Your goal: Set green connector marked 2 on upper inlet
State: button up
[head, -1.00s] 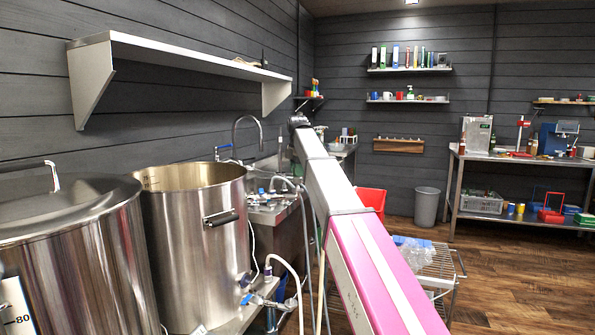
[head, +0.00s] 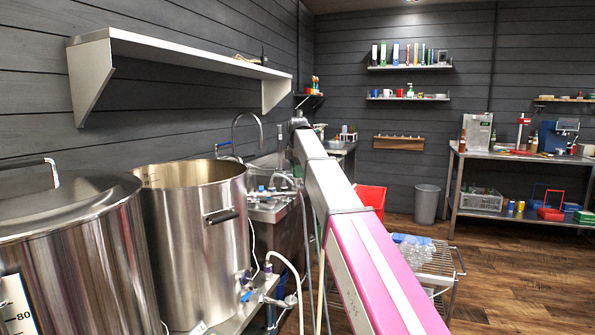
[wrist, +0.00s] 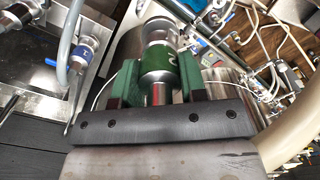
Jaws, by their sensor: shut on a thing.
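In the wrist view my gripper (wrist: 157,78) is shut on a green connector (wrist: 156,57). The connector has a green band with a pale mark that looks like a 2, and bare metal at both ends. The dark green fingers press on its two sides. Beyond its far end is shiny rounded metal; I cannot tell whether the connector touches it. I cannot make out the upper inlet for certain. In the head view my gripper is hidden behind my arm.
Hoses and valves crowd the right. In the head view, an open steel kettle (head: 195,245) and a lidded one (head: 70,260) stand at left beneath a wall shelf (head: 190,57).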

jog(key=shift+f, duration=0.55)
jog(key=o, duration=1.1)
